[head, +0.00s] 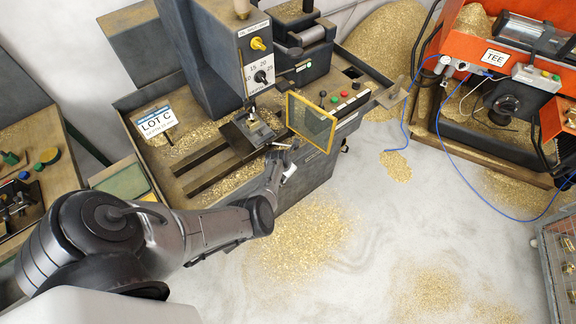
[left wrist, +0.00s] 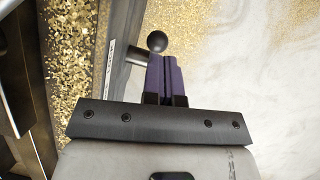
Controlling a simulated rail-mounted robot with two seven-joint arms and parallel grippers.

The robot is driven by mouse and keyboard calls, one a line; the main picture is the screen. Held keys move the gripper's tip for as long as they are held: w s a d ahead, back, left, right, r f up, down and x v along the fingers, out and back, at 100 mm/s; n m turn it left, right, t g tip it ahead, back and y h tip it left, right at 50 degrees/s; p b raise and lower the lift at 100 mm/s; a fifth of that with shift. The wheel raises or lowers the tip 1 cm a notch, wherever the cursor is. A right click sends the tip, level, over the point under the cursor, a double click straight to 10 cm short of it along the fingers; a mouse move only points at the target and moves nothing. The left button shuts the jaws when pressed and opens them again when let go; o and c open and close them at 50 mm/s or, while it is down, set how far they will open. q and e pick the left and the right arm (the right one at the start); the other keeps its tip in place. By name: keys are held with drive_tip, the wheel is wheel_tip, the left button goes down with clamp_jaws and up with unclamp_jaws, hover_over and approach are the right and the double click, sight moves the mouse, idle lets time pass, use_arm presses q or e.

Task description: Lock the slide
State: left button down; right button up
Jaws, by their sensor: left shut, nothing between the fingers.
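The drilling machine (head: 210,60) stands at the upper middle of the head view. Its slide with the vice (head: 253,130) sits over the slotted bed below the spindle. A lever with a black ball knob (left wrist: 157,42) shows in the left wrist view, on a stub from the machine's side. My left gripper (left wrist: 165,62) is shut and empty, its purple fingers just below and beside the knob; whether they touch it I cannot tell. In the head view the gripper is small at the bed's front edge, below the yellow-framed guard (head: 311,121). My right gripper is not in view.
Brass chips cover the bed and patches of the floor (head: 300,240). A LOT C sign (head: 156,122) stands at the bed's left. Buttons (head: 345,100) sit right of the guard. An orange machine (head: 480,50) with blue cables is at the right. Open floor lies in front.

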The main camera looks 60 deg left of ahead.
use_arm(q)
drive_tip(key=w+d+r, duration=0.1)
drive_tip(key=w+r, duration=0.2)
drive_tip(key=r, duration=0.6)
drive_tip(key=shift+r, duration=0.15)
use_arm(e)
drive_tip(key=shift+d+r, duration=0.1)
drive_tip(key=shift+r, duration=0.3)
use_arm(q)
drive_tip(key=shift+m, duration=0.3)
